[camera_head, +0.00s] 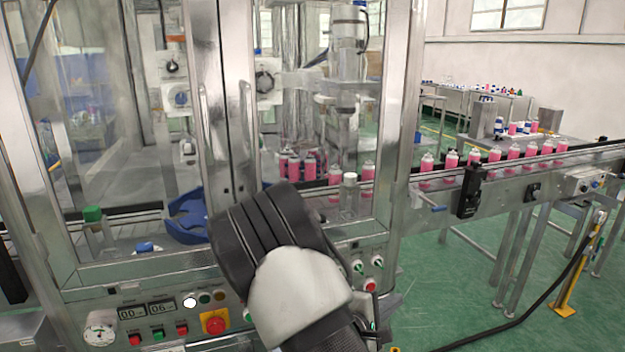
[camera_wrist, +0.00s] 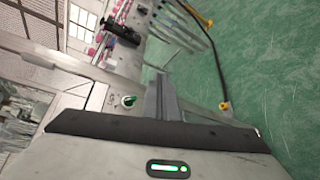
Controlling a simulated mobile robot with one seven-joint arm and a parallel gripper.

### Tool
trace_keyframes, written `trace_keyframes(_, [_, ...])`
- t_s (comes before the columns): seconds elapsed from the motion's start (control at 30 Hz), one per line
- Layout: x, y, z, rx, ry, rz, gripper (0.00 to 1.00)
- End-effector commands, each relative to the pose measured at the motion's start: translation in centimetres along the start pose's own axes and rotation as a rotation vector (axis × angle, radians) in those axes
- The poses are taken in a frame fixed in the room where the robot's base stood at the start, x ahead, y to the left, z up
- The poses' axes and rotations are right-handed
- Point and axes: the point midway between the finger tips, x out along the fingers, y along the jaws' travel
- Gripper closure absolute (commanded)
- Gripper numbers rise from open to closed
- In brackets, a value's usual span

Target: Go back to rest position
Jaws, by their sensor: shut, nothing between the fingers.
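My gripper (camera_wrist: 162,97) shows in the wrist view, its grey fingers together with nothing between them. It points past the machine's front edge, with the green floor beyond. In the head view my arm, a black and light grey link, stands in front of the machine's control panel (camera_head: 160,320) and covers part of it. The gripper's fingers cannot be made out in the head view. A green knob (camera_wrist: 129,101) of the machine shows just left of the fingers in the wrist view, apart from them.
The glazed crimping machine (camera_head: 400,100) fills the left and middle. A conveyor (camera_head: 540,165) carrying several pink cans (camera_head: 494,155) runs off to the right. A black cable (camera_head: 540,305) lies on the green floor (camera_head: 450,285). The floor right of the machine is mostly clear.

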Motion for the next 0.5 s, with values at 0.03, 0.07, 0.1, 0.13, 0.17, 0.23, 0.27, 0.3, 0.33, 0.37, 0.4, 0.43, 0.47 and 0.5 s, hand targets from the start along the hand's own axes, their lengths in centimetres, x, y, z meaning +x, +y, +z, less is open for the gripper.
trace_keyframes(0.03, [-0.2,1.4,3.1,0.087,-0.073,-0.061,1.00])
trace_keyframes(0.07, [-0.5,1.8,4.7,0.129,-0.114,-0.099,1.00])
trace_keyframes(0.1, [-1.0,2.1,6.8,0.182,-0.164,-0.152,1.00])
trace_keyframes(0.13, [-1.5,2.3,8.3,0.222,-0.198,-0.193,1.00])
trace_keyframes(0.17, [-2.0,2.5,9.8,0.263,-0.229,-0.235,1.00])
trace_keyframes(0.23, [-3.6,2.6,12.8,0.358,-0.290,-0.338,1.00])
trace_keyframes(0.27, [-4.4,2.6,13.9,0.398,-0.310,-0.382,1.00])
trace_keyframes(0.3, [-5.5,2.6,15.3,0.453,-0.333,-0.442,1.00])
trace_keyframes(0.33, [-6.4,2.6,16.2,0.493,-0.345,-0.488,1.00])
trace_keyframes(0.37, [-7.3,2.6,17.1,0.534,-0.355,-0.533,1.00])
trace_keyframes(0.4, [-8.6,2.6,18.0,0.589,-0.361,-0.591,1.00])
trace_keyframes(0.43, [-9.6,2.6,18.7,0.630,-0.362,-0.635,1.00])
trace_keyframes(0.47, [-10.7,2.7,19.2,0.670,-0.359,-0.677,1.00])
trace_keyframes(0.5, [-12.1,2.8,19.8,0.724,-0.351,-0.733,1.00])
